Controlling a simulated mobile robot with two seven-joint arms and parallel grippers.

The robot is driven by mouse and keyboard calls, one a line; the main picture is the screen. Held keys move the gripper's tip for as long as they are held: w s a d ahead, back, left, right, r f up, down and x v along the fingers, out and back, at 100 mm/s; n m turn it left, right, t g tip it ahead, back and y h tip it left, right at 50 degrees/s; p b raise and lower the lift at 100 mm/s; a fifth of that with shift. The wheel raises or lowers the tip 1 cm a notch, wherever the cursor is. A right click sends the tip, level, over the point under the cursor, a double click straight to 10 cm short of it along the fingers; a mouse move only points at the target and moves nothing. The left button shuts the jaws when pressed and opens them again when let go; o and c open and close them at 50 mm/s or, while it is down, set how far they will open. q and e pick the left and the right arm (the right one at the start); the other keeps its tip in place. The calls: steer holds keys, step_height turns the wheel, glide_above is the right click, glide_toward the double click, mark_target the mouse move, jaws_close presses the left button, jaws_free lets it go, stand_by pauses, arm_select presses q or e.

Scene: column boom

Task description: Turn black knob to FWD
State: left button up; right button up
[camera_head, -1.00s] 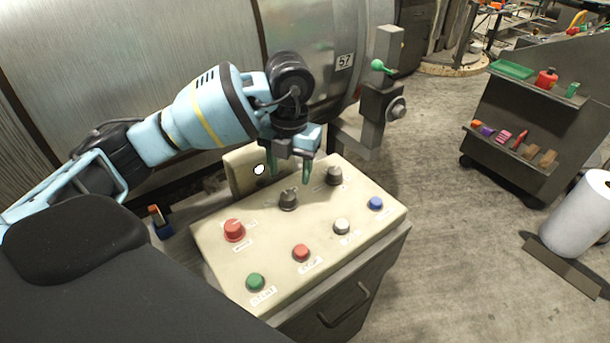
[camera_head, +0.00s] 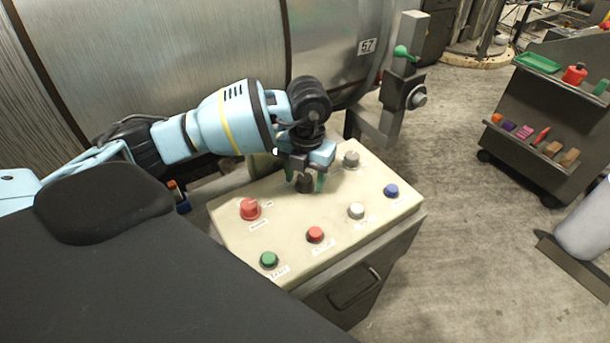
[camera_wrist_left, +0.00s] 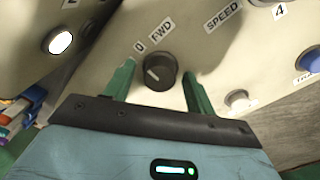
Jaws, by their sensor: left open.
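The black knob (camera_wrist_left: 160,72) sits on the cream control panel (camera_wrist_left: 105,60), with "0" and "FWD" labels beyond it in the left wrist view. Its white pointer line slants toward the upper left there, not at FWD. In the head view the knob (camera_head: 304,186) is partly hidden by my left gripper (camera_head: 306,181). My left gripper (camera_wrist_left: 158,88) is open, with one green finger on each side of the knob. Gaps show between fingers and knob in the left wrist view; contact is not clear. My right gripper is out of view.
The panel also carries a red knob (camera_head: 250,209), a grey knob (camera_head: 351,159), and green (camera_head: 269,259), red (camera_head: 315,235), white (camera_head: 356,211) and blue (camera_head: 391,190) buttons. A large metal cylinder (camera_head: 190,60) stands behind. A tool cart (camera_head: 530,120) is at the right.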

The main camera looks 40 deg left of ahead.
arm_select(q)
steer(key=shift+c, duration=0.4)
steer(key=c, duration=0.9)
steer(key=shift+m, duration=0.3)
steer(key=m, duration=0.3)
steer(key=shift+m, duration=0.3)
steer(key=m, duration=0.4)
steer(key=shift+m, duration=0.3)
